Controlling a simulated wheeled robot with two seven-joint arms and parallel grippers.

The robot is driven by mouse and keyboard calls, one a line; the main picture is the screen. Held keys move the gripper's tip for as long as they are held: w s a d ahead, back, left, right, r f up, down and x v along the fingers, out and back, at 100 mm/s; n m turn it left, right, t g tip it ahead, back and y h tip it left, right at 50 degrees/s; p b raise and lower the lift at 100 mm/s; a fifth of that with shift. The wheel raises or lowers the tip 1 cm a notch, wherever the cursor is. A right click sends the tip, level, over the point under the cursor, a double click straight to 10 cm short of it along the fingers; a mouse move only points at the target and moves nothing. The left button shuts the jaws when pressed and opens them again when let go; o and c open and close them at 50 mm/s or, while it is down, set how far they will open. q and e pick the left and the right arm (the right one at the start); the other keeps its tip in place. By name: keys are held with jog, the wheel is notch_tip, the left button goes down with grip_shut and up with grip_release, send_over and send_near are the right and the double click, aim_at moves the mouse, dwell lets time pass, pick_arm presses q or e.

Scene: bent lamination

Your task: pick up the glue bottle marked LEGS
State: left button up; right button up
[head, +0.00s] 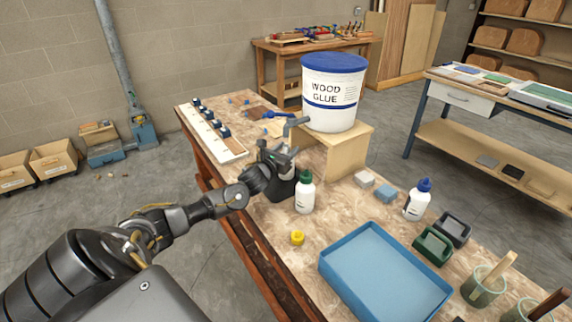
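A white glue bottle with a green cap (305,194) stands upright on the bench, just right of my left gripper. Another white bottle with a blue cap (417,201) stands farther right. The marks on both labels are too small to read, so I cannot tell which says LEGS. My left gripper (284,164) is near the spout of the wood glue bucket. A whitish thing, perhaps another bottle, shows partly at its fingers, mostly hidden by the gripper; I cannot tell whether the fingers are closed on it. My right gripper is not in view.
The wood glue bucket (333,97) stands on a wooden stand (345,155). A yellow cap (297,238) lies in front of the green-capped bottle. A blue tray (385,275), sponge-like blocks (385,193), small green bin (433,247) and brush pots (484,287) fill the right side.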

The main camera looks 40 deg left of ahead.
pick_arm(q)
grip_shut()
dwell(0.3)
